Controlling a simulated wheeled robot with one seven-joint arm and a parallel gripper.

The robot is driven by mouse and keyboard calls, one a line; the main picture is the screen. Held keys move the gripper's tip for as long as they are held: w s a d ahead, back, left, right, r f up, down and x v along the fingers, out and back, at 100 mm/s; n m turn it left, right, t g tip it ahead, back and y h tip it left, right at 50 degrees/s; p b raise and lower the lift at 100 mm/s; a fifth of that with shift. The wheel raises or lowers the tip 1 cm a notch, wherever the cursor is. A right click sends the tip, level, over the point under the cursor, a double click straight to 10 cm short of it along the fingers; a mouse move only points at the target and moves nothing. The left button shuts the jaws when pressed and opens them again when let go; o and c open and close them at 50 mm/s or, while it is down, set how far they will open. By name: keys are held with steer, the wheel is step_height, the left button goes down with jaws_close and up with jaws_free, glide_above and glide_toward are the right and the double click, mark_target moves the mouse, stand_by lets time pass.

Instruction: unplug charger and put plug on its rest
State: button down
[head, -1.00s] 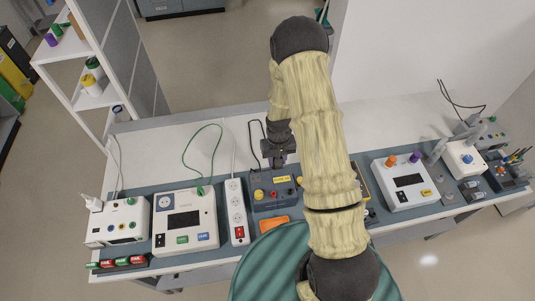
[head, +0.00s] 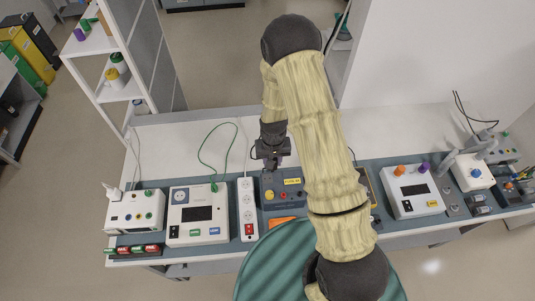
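A white plug (head: 112,191) with a grey cord stands on the left white device. A green cord ends at a green plug (head: 214,187) on the white device with a dark screen (head: 190,214). A white power strip (head: 247,212) with a red switch lies left of the box. I cannot tell which plug is the charger's or where its rest is.
An orange piece (head: 282,221) lies in front of the box. My arm covers the bench right of it. Another white device (head: 412,190) with orange and purple knobs stands farther right. The white bench top (head: 182,145) behind the devices is mostly clear. Shelves (head: 108,45) stand behind left.

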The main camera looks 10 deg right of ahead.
steer(key=shift+s+a+r, duration=0.25)
steer(key=shift+a+r, duration=0.35)
steer(key=shift+a, duration=0.3)
steer(key=shift+f, duration=0.1)
steer(key=b, duration=0.4)
glide_above(267, 179)
steer(key=shift+w+f, duration=0.1)
steer(key=shift+f, duration=3)
steer(key=shift+d+f+b, duration=0.1)
steer(key=shift+f+b, duration=0.7)
steer(key=shift+f, duration=0.35)
steer(key=c, duration=0.9)
jaws_free()
steer(key=shift+r, duration=0.15)
